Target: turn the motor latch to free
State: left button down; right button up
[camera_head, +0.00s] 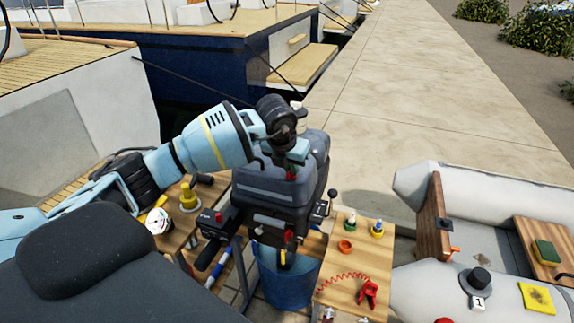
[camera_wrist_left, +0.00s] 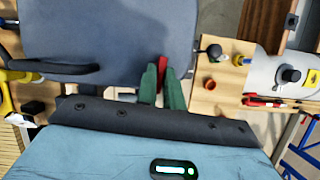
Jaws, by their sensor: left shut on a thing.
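The grey outboard motor (camera_head: 272,190) stands in the middle of the head view, above a blue bucket (camera_head: 285,280). A small red latch (camera_head: 291,176) shows on the motor cowl, just below my left gripper (camera_head: 292,168). In the left wrist view the green fingers of that gripper (camera_wrist_left: 162,88) stand on both sides of the red latch (camera_wrist_left: 162,66) and are shut on it. The grey cowl (camera_wrist_left: 105,40) fills the upper middle of that view. The latch's lower part is hidden by the fingers. My right gripper is in neither view.
A wooden bench (camera_head: 372,256) right of the motor carries small bottles, an orange ring and a red clip (camera_head: 369,293) with a coiled cord. A gauge (camera_head: 158,221) and a yellow item (camera_head: 189,197) stand left. A grey inflatable dinghy (camera_head: 470,190) lies right.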

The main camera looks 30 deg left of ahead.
pick_arm(q)
jog(key=shift+d+n, duration=0.1)
jog(key=shift+n, duration=0.4)
jog(key=shift+y, duration=0.3)
jog(key=c, duration=1.5)
grip_release()
jog(key=shift+v, duration=3.9)
